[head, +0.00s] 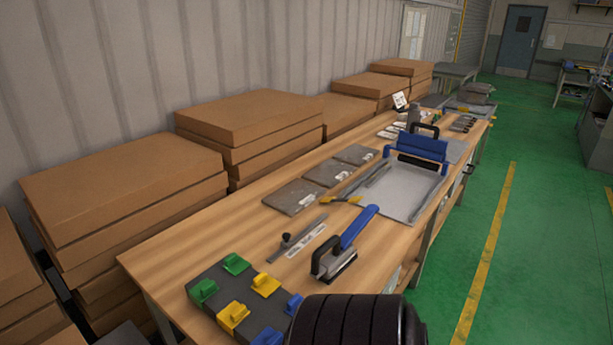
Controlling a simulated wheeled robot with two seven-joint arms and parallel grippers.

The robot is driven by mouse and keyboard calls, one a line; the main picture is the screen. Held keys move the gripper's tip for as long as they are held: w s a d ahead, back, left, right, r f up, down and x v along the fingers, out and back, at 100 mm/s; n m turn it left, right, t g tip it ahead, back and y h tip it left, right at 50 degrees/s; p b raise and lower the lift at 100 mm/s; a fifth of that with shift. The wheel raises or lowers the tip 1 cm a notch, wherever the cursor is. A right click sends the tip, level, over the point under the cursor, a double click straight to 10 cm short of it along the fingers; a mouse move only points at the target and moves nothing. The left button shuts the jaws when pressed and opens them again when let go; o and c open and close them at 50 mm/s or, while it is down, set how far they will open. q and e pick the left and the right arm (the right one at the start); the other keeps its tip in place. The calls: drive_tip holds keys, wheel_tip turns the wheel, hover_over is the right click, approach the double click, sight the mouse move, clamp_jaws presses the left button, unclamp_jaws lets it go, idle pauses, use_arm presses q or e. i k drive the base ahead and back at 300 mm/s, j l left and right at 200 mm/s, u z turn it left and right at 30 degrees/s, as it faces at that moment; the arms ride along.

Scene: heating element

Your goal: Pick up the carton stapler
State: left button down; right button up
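A tool with a long blue handle, a black grip and a silver base, which looks like the carton stapler (345,244), lies on the wooden workbench (190,247) near its front edge. Its blue handle points up and to the right, away from me. Nothing holds it. Neither of my grippers is in view.
A dark board with green, yellow and blue clips (243,304) lies left of the tool. A metal ruler (298,238), grey plates (293,197) and a blue sheet bender (416,154) are behind. Cardboard boxes (120,190) line the wall. The green floor (545,250) at right is clear.

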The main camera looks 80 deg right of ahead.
sight(327, 269)
drive_tip(key=k+l+z, duration=0.1)
drive_tip(key=z, duration=0.35)
drive_tip(key=k+l+z, duration=0.25)
drive_tip(key=z, duration=1.55)
drive_tip(key=i+l, duration=0.25)
drive_tip(key=l, duration=0.15)
drive_tip(key=i+l, duration=0.25)
drive_tip(key=l, duration=0.15)
drive_tip(key=i+l, duration=0.25)
drive_tip(key=l, duration=0.15)
